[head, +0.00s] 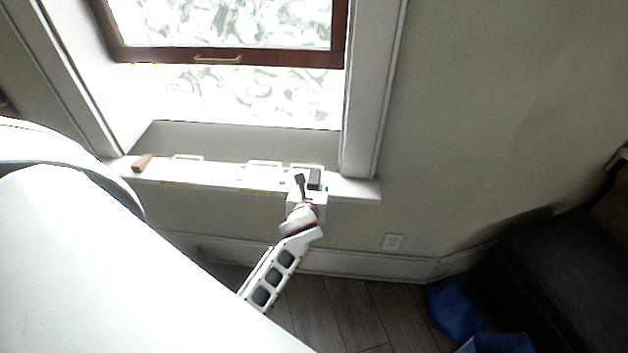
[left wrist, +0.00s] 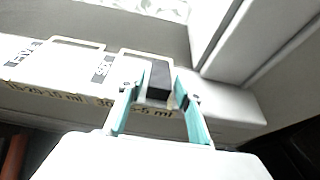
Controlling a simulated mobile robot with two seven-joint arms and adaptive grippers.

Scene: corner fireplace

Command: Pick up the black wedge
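The black wedge (head: 315,178) is a small dark block near the right end of the white window sill (head: 352,189). In the left wrist view the wedge (left wrist: 159,79) shows between the two teal fingers. My left gripper (head: 308,186) is at the sill by the wedge. In the left wrist view the left gripper (left wrist: 160,92) is open, with one finger on each side of the wedge and what look like small gaps. Contact with the wedge cannot be made out. My right gripper is not in view.
A brown block (head: 142,163) lies at the left end of the sill. Pale handle-like loops (head: 187,157) and printed markings (left wrist: 50,92) line the sill. The window frame (head: 362,110) rises close to the right of the wedge. Blue objects (head: 455,308) lie at lower right.

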